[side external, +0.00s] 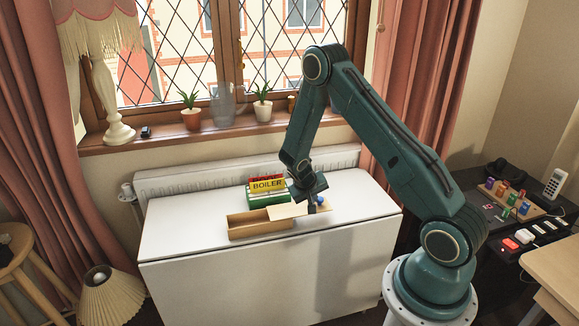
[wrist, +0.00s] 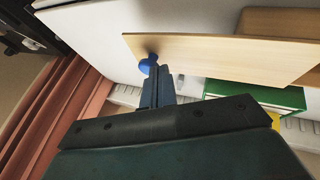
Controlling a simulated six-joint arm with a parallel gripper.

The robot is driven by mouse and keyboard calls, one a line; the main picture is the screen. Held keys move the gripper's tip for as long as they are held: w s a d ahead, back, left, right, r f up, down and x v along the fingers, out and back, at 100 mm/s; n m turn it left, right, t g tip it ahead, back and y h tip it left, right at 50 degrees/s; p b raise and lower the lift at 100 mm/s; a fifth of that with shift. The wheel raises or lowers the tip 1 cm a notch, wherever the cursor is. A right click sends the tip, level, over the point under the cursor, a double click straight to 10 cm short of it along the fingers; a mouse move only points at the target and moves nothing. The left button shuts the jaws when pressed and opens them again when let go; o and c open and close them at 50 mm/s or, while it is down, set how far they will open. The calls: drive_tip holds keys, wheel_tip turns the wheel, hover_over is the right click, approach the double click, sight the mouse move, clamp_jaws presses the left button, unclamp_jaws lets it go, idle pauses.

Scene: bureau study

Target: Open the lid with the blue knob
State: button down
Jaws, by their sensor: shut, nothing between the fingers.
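A long wooden box (side external: 260,234) stands on the white table, with its hollow inside showing on the left. Its pale wooden lid (side external: 288,210) lies to the right and sticks out past the box; it also shows in the wrist view (wrist: 215,52). The blue knob (wrist: 145,67) is near the lid's far end from the box, and in the side view (side external: 319,199) it is partly behind my gripper. My gripper (side external: 312,208) is shut and empty, with its fingers (wrist: 156,82) right beside the knob. I cannot tell whether they touch it.
Behind the box is a green holder (side external: 254,202) with a yellow BOILER card (side external: 267,185) and a red card behind it. The white table (side external: 190,228) is clear to the left and in front. A radiator (side external: 200,175) runs along the table's back edge.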

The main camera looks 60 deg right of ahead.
sight(302, 212)
drive_tip(key=shift+w+a+r, duration=0.15)
drive_tip(key=shift+w+a, duration=0.35)
drive_tip(key=shift+a, duration=0.15)
drive_tip(key=shift+w+a+r, duration=0.25)
drive_tip(key=shift+w+a, duration=0.35)
drive_tip(key=shift+a, duration=0.2)
drive_tip(key=v, duration=1)
drive_tip(key=shift+a, duration=0.15)
drive_tip(key=s+a+r+n+t+y, duration=0.1)
drive_tip(key=s+a+r+y, duration=0.15)
drive_tip(key=a+r, duration=0.4)
drive_tip(key=s+a+r+n+t+y, duration=0.1)
drive_tip(key=s+a+r+n+t, duration=0.2)
drive_tip(key=r, duration=0.7)
drive_tip(key=s+a+r+n+y, duration=0.1)
drive_tip(key=s+a+r, duration=0.1)
drive_tip(key=s, duration=0.3)
drive_tip(key=s+a+r+n+y, duration=0.1)
drive_tip(key=s+a+r, duration=0.2)
drive_tip(key=s+a, duration=0.1)
drive_tip(key=s+a+r+n+t+y, duration=0.1)
drive_tip(key=s+a+r+n, duration=0.1)
drive_tip(key=s, duration=0.5)
drive_tip(key=shift+a+r, duration=0.3)
drive_tip(key=shift+a, duration=0.4)
